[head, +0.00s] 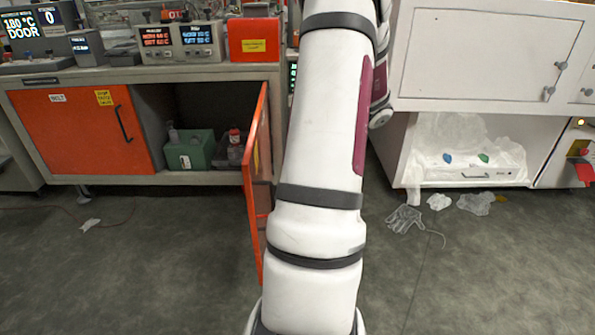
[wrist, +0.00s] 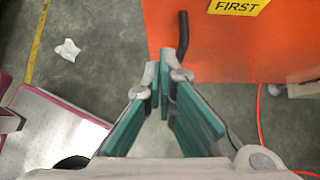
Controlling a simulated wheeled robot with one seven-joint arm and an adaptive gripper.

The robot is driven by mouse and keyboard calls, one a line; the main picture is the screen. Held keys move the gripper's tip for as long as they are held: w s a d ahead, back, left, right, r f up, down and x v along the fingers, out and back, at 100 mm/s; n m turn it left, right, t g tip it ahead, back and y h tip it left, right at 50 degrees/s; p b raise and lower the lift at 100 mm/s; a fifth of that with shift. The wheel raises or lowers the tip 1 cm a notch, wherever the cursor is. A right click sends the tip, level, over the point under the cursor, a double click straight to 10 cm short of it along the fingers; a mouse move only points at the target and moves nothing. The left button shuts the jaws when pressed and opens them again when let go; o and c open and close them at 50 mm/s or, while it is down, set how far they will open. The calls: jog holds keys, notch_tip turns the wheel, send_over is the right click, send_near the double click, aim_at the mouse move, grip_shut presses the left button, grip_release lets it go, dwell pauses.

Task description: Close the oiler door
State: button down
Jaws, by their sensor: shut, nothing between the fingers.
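In the head view, one orange cabinet door (head: 255,185) under the bench stands swung open, seen nearly edge-on. The shelf behind it is exposed. The wrist view shows an orange door panel (wrist: 240,50) with a yellow label reading "FIRST" and a black bar handle (wrist: 183,35). My gripper (wrist: 163,78) is shut and empty, its tips beside the lower end of the handle; I cannot tell whether they touch it. My arm hides the gripper in the head view. No oiler label is readable.
A closed orange door (head: 85,130) covers the left bench side. A green bin (head: 190,150) stands in the open cabinet. Right, a white cabinet (head: 480,60) has plastic and gloves (head: 407,219) below it. A red hose (wrist: 262,130) lies on the floor. Floor at front left is mostly clear.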

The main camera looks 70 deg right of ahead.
aim_at(254, 195)
jog(key=shift+w+a+f+b, duration=0.5)
jog(key=shift+w+f, duration=0.15)
jog(key=shift+w, duration=0.55)
jog(key=shift+w+a+f+b, duration=0.55)
jog(key=shift+w+f, duration=0.1)
jog(key=shift+w, duration=0.5)
jog(key=shift+w+a+f+b, duration=0.5)
jog(key=shift+w+f, duration=0.15)
jog(key=shift+w, duration=0.55)
jog(key=shift+w+a, duration=0.1)
jog(key=shift+w, duration=0.05)
